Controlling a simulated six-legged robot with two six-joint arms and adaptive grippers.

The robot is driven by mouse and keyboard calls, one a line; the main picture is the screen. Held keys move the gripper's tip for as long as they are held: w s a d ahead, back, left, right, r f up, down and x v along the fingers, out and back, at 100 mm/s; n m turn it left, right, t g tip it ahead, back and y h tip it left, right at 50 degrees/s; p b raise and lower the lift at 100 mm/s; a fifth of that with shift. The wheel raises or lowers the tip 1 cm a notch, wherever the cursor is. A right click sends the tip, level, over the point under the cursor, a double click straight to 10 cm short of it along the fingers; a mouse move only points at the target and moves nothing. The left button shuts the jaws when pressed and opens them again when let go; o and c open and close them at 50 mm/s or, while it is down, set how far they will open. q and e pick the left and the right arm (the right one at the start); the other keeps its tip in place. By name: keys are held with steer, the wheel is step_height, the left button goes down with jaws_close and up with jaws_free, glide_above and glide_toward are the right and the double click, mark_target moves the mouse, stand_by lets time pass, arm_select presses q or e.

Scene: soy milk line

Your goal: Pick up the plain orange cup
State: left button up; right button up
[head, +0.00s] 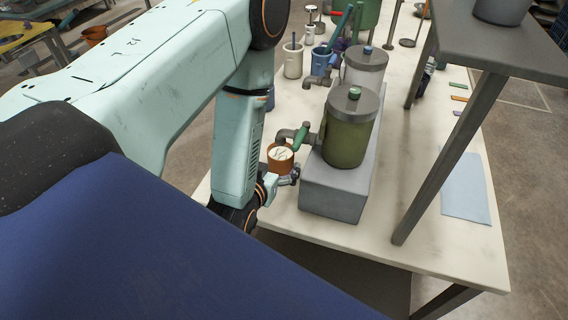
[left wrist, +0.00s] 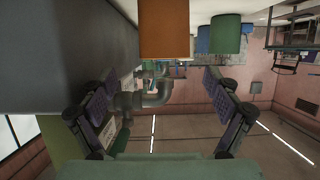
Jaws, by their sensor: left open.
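The plain orange cup (head: 281,162) stands upright on the white table, below the green-handled tap (head: 300,136) of the green tank. Its open top shows something whitish inside. In the left wrist view, which looks upside down, the orange cup (left wrist: 165,32) is at the top centre, ahead of the fingers. My left gripper (head: 288,179) is right by the cup at its near side, partly hidden behind my arm. In the left wrist view my left gripper (left wrist: 158,95) is open with empty space between its fingers. Contact with the cup cannot be made out. My right gripper is not in view.
The green tank (head: 346,142) stands on a grey block (head: 335,190) just right of the cup. A grey-lidded tank (head: 364,72), a blue cup (head: 321,63) and a white cup (head: 293,62) stand farther back. A dark shelf (head: 490,50) rises on the right.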

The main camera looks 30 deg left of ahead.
mark_target(284, 148)
arm_select(q)
steer(key=w+a+f, duration=0.2)
steer(key=w, duration=0.1)
steer(key=shift+w+a+f, duration=0.1)
steer(key=shift+w+a, duration=0.05)
steer(key=shift+a, duration=0.05)
steer(key=shift+w+d+f, duration=0.1)
steer(key=shift+w+f, duration=0.1)
steer(key=shift+w, duration=0.35)
steer(key=shift+w+d+f, duration=0.1)
steer(key=shift+w+f, duration=0.1)
steer(key=shift+w, duration=0.3)
steer(key=shift+w+d+b, duration=0.1)
steer(key=shift+w+b, duration=0.2)
steer(key=shift+w+a+f, duration=0.15)
steer(key=shift+a+f, duration=0.05)
steer(key=shift+a, duration=0.25)
steer(key=shift+f, duration=0.1)
steer(key=shift+c, duration=0.2)
steer(key=shift+w+d, duration=0.1)
steer(key=shift+c, duration=0.7)
steer(key=shift+d+r, duration=0.2)
steer(key=shift+d, duration=0.05)
steer(key=c, duration=0.3)
steer(key=shift+a+f, duration=0.1)
steer(key=shift+a, duration=0.15)
steer(key=c, duration=0.5)
steer(key=shift+d, duration=0.2)
steer(key=c, duration=0.6)
steer(key=shift+a, duration=0.1)
